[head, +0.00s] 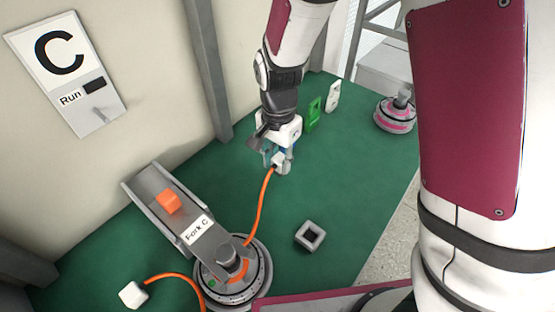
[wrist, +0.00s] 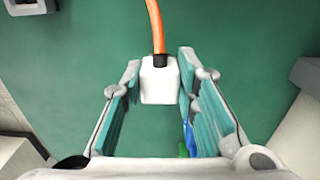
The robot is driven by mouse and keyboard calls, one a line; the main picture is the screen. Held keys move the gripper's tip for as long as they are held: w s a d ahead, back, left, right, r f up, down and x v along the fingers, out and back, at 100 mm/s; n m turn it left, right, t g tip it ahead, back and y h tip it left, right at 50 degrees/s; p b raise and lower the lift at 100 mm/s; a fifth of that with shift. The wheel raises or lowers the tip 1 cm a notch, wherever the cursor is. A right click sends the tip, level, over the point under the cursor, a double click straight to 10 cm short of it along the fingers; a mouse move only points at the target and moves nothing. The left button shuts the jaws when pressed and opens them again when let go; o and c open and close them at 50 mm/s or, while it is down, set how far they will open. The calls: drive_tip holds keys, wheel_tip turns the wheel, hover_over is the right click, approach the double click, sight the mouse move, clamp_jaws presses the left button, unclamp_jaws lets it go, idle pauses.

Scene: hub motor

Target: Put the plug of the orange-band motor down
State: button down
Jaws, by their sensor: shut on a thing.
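The white plug (wrist: 159,85) sits between the fingertips of my gripper (wrist: 160,72), which is shut on it. The orange cable runs from its black collar toward the top of the wrist view. In the head view my gripper (head: 277,160) is low over the green surface by the wall; whether the plug touches the surface I cannot tell. The cable (head: 263,208) leads back to the orange-band motor (head: 232,272), seated at the lower end of the tilted Fork C (head: 168,210).
A second white block (head: 133,295) on an orange cable lies at lower left. A grey square socket (head: 309,235) lies on the green mat (head: 350,180). Green (head: 313,113) and white (head: 333,96) pieces stand behind my gripper. A pink-band motor (head: 395,115) is at right.

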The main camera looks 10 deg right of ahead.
sight(278, 169)
drive_tip(key=shift+f, duration=1.75)
drive_tip(key=shift+f, duration=0.15)
drive_tip(key=c, duration=1.2)
unclamp_jaws()
drive_tip(key=shift+c, duration=0.2)
wheel_tip(278, 169, up, 12)
drive_tip(key=shift+f+p, duration=0.15)
drive_tip(key=shift+p, duration=0.35)
drive_tip(key=shift+s+d+r, duration=0.1)
drive_tip(key=shift+r, duration=0.45)
drive_tip(key=s+d+r+n+t, duration=0.1)
drive_tip(key=s+d+r+n, duration=0.3)
drive_tip(key=s+d+r, duration=0.5)
drive_tip(key=s+d+r+n+t, duration=0.1)
drive_tip(key=s+d+r+n, duration=0.1)
drive_tip(key=s, duration=0.4)
drive_tip(key=s+d+r+n+t, duration=0.1)
drive_tip(key=s+d+r+n, duration=0.1)
drive_tip(key=s, duration=0.4)
drive_tip(key=shift+d+r+n, duration=0.3)
drive_tip(key=shift+d+n, duration=0.2)
drive_tip(key=shift+d, duration=0.15)
